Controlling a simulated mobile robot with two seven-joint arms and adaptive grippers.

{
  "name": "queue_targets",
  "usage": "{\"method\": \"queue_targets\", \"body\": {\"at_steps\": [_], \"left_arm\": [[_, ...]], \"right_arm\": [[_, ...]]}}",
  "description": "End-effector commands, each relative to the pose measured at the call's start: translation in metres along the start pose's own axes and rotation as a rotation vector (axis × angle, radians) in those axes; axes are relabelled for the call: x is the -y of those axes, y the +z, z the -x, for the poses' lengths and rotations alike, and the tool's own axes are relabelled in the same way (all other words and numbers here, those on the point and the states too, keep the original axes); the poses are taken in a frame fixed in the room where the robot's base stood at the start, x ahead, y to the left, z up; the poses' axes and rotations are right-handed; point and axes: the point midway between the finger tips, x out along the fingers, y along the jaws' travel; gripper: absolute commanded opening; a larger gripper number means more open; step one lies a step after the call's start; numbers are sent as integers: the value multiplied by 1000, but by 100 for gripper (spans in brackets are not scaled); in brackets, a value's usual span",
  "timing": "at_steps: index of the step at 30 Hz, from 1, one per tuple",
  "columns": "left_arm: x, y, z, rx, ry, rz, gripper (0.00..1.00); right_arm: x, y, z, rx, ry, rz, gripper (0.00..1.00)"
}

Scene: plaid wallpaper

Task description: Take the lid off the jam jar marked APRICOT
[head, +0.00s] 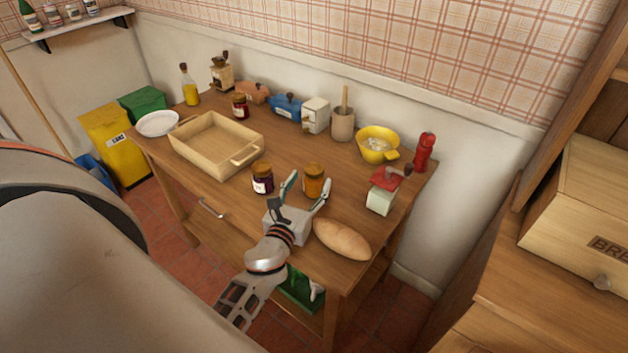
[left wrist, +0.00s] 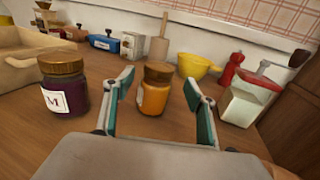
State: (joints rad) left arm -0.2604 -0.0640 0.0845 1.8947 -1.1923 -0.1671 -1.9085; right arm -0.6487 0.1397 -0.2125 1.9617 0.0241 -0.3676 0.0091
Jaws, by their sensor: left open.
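An orange jam jar (head: 314,186) with a brown lid stands upright near the front of the wooden table; it also shows in the left wrist view (left wrist: 154,97). No lettering is readable on it. A dark purple jar (head: 262,184) stands to its left, with an M on its label in the left wrist view (left wrist: 66,97). A third, dark red jar (head: 240,108) stands further back. My left gripper (head: 309,181) is open and empty, its fingers pointing at the orange jar, which appears between them in the left wrist view. My right gripper is not in view.
A wooden tray (head: 183,153) lies at left. A bread loaf (head: 341,240) lies right of my left gripper. Bare tabletop surrounds the orange jar.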

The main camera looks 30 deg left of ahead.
Motion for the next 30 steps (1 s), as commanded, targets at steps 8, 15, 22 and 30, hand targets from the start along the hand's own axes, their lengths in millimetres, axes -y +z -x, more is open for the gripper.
{"method": "queue_targets", "body": {"at_steps": [8,15,22,30], "left_arm": [[-3,2,-33,1,0,0,56],[-3,1,-34,0,0,0,56],[-3,1,-34,0,0,0,6],[-3,2,-34,2,0,0,2]], "right_arm": [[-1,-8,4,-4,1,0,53],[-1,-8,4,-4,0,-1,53],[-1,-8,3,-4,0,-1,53],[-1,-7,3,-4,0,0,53]]}}
